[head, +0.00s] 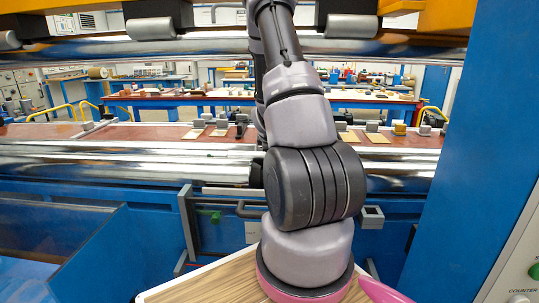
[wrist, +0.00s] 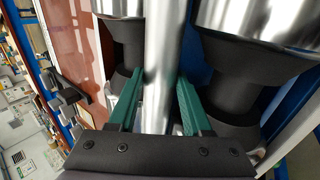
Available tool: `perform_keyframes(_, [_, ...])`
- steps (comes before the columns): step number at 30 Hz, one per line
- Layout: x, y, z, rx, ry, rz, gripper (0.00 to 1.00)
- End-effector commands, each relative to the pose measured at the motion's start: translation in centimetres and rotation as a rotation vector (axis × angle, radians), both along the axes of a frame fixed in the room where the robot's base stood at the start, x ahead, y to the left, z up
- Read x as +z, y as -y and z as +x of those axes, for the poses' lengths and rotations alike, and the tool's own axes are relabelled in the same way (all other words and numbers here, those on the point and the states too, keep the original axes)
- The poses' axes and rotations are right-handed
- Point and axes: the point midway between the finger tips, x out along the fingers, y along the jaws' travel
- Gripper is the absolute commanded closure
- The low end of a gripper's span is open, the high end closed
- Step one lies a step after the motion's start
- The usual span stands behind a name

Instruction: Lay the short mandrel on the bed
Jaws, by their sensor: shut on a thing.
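The short mandrel (wrist: 165,50) is a smooth, polished silver rod running down the middle of the wrist view. My gripper (wrist: 160,95) has two green fingers, one on each side of the mandrel, and is shut on it. The mandrel lies lengthwise between two thicker polished rollers of the bed, a left one (wrist: 118,6) and a right one (wrist: 265,22), both with black necks. I cannot tell whether it touches them. In the head view the lower rollers (head: 120,172) run across the blue machine. My arm hides the gripper there, and I cannot make out the mandrel.
A large upper roller (head: 100,48) spans the machine above the bed. A blue post (head: 460,150) stands close at the right. A wood-topped surface (head: 205,285) is in front. A red-brown table (head: 60,132) with small blocks lies behind the bed.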

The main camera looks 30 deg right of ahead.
Motion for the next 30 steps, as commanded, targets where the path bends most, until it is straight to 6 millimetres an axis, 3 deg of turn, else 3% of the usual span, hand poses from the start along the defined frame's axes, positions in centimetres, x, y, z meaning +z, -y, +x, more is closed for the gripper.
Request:
perform_keyframes(23, [-0.67, 0.04, 0.06, 0.000, 0.002, -0.001, 1.00])
perform_keyframes(24, [-0.63, 0.05, 0.06, 0.000, 0.002, -0.001, 0.35])
perform_keyframes(26, [-0.63, 0.04, 0.06, 0.000, 0.002, -0.001, 0.16])
perform_keyframes(30, [-0.65, 0.03, 0.03, 0.000, 0.001, -0.001, 0.16])
